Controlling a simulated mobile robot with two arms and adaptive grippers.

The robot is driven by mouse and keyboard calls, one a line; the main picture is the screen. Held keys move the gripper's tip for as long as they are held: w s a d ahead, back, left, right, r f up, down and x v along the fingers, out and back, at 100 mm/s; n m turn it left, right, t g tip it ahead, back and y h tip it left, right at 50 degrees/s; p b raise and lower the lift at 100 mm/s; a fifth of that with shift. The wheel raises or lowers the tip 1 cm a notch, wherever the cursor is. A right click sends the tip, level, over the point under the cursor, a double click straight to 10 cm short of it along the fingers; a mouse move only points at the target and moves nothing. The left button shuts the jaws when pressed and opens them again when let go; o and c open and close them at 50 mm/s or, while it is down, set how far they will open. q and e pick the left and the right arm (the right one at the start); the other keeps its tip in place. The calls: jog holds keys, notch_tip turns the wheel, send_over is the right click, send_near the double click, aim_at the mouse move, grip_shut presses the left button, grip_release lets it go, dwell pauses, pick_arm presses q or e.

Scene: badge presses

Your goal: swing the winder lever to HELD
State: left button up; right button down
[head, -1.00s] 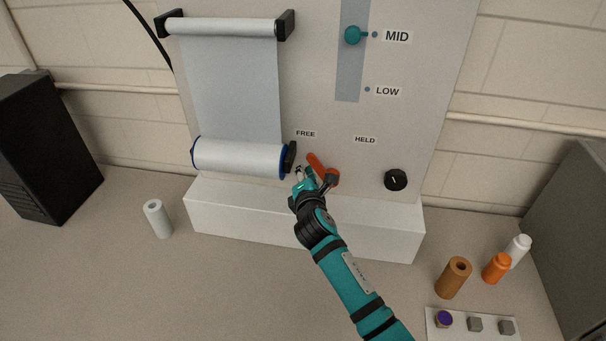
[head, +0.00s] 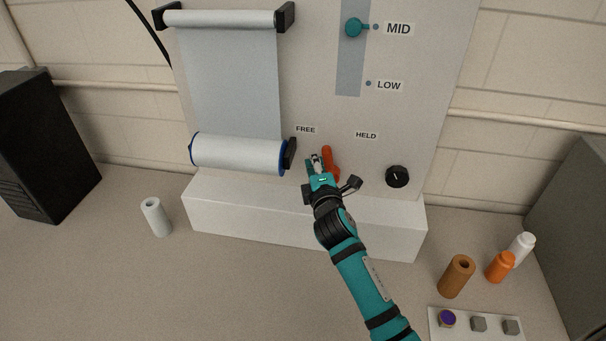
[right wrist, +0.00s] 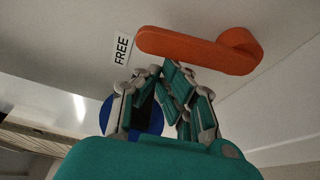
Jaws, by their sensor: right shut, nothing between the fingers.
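The orange winder lever (head: 328,160) sits low on the white panel, between the FREE label (head: 305,129) and the HELD label (head: 366,135). It points nearly straight up, with a slight lean to the FREE side. My right gripper (head: 316,158) is shut and empty, on the FREE side of the lever and close against it. In the right wrist view the lever (right wrist: 190,45) lies across, just beyond the fingertips (right wrist: 160,72); I cannot tell whether they touch. The FREE label (right wrist: 122,50) also shows there. My left gripper is not in view.
A white paper roll (head: 238,153) is left of the lever. A black knob (head: 397,176) is to its right. A white ledge (head: 230,215) runs below.

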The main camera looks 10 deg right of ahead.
aim_at(331, 157)
jog(key=d+m+b, duration=0.1)
jog(key=m, duration=0.1)
jog(key=s+d+m+t+b, duration=0.1)
jog(key=m+b, duration=0.1)
jog(key=d+m+t+b, duration=0.1)
jog(key=d+m+b, duration=0.1)
jog(key=shift+s+r+h, duration=0.3)
jog(key=shift+s, duration=0.05)
jog(key=shift+d+r+m, duration=0.1)
jog(key=shift+r+m, duration=0.15)
jog(key=shift+m, duration=0.05)
